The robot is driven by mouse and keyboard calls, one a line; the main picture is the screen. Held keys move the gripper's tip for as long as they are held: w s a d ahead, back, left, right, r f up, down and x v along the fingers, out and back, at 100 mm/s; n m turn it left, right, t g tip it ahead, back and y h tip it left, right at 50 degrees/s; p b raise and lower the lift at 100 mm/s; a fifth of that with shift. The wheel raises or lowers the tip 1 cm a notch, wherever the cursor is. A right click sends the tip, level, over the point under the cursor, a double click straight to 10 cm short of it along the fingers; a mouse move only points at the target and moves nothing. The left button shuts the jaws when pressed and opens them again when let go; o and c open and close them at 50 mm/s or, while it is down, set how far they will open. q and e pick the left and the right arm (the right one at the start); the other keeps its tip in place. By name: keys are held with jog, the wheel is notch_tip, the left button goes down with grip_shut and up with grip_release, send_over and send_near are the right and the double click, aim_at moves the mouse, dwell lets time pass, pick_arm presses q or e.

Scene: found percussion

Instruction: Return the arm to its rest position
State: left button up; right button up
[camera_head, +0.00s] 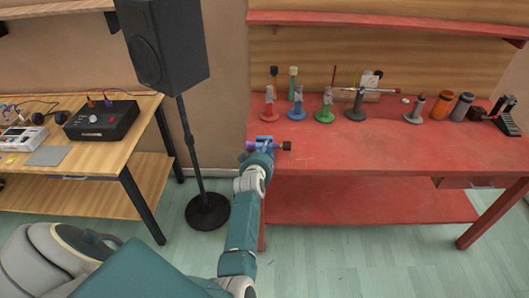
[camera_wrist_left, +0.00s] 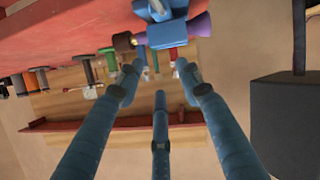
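My left gripper (camera_head: 262,154) is at the front left edge of the red table (camera_head: 400,150). In the left wrist view its blue fingers (camera_wrist_left: 160,70) are spread apart, with nothing visible between them. Just beyond the fingertips is a blue holder (camera_wrist_left: 166,34) with a purple piece (camera_wrist_left: 200,26) on one side and a brown cylinder (camera_wrist_left: 123,41) on the other. In the head view the brown end (camera_head: 287,146) shows right of the gripper, which partly hides the holder. My right gripper is not in view.
Several coloured stands, including a green one (camera_head: 325,108), line the back of the red table, with orange (camera_head: 442,105) and grey (camera_head: 462,106) cylinders to their right. A black speaker (camera_head: 165,45) on a pole stands left of my arm. A wooden table (camera_head: 100,155) with devices is farther left.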

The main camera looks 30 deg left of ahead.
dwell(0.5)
pick_arm(q)
jog(key=s+d+f+m+g+h, duration=0.1)
jog(key=s+d+m+g+h, duration=0.2)
jog(key=s+d, duration=0.75)
jog(key=s+d+f+m+g+h, duration=0.1)
jog(key=s+d+m+g, duration=0.25)
jog(key=s, duration=1.35)
jog(key=s+d+m+g+h, duration=0.25)
jog(key=s+d+m, duration=0.4)
jog(key=s, duration=0.75)
jog(key=s+d+f+n+g+b, duration=0.1)
jog(key=s+f+b, duration=0.15)
jog(key=f, duration=1.45)
jog(key=s+f+n+b, duration=0.1)
jog(key=f+b, duration=0.2)
jog(key=f, duration=1.4)
jog(key=s+a+f+g+b, duration=0.1)
jog(key=s+a+f+b, duration=0.1)
jog(key=s+f, duration=1.4)
jog(key=shift+a+f+g+y+b, duration=0.3)
jog(key=shift+a+f+y+b, duration=0.2)
jog(key=shift+f, duration=0.3)
